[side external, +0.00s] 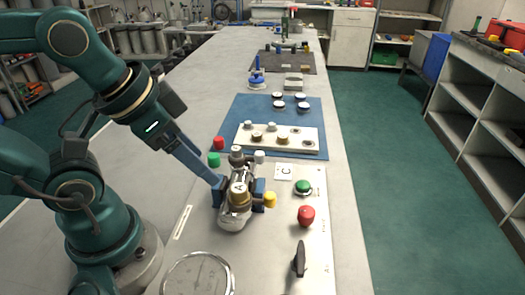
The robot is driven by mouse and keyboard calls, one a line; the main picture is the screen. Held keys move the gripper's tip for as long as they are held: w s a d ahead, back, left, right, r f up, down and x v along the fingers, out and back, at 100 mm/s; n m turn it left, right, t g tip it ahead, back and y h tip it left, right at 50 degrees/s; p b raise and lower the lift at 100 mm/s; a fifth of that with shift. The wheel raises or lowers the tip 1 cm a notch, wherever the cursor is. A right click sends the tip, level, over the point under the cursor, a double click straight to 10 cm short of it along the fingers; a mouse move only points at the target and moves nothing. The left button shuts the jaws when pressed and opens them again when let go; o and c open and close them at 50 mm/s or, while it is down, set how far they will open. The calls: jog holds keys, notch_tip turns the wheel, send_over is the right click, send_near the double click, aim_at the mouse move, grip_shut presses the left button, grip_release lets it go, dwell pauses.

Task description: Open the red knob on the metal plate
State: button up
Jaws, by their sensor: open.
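A metal plate (281,246) lies along the near part of the bench. A red knob (306,215) sits on its right side, below a green button (303,188). A second red knob (218,143) stands at the upper left of a metal valve assembly (236,218), above a green knob (214,160). I cannot tell which red one the task names. My gripper (238,191) is open, its blue fingers on either side of the valve assembly's brass-topped part. It is left of the right-hand red knob and apart from it. Whether the fingers touch the assembly is unclear.
A yellow knob (270,199) juts from the assembly close to my right finger. A black handle (299,259) and a round gauge (198,276) are nearer the camera. A blue mat (243,112) with a knobbed white panel (246,143) lies beyond.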

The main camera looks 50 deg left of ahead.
jog(key=w+d+r+m, duration=0.1)
jog(key=w+r+m, duration=0.3)
jog(key=w+m, duration=0.15)
jog(key=m+g, duration=0.6)
jog(key=m, duration=0.3)
send_over(307, 211)
notch_tip(307, 211, down, 12)
jog(key=shift+r, duration=0.2)
jog(key=shift+f, duration=2.65)
grip_shut()
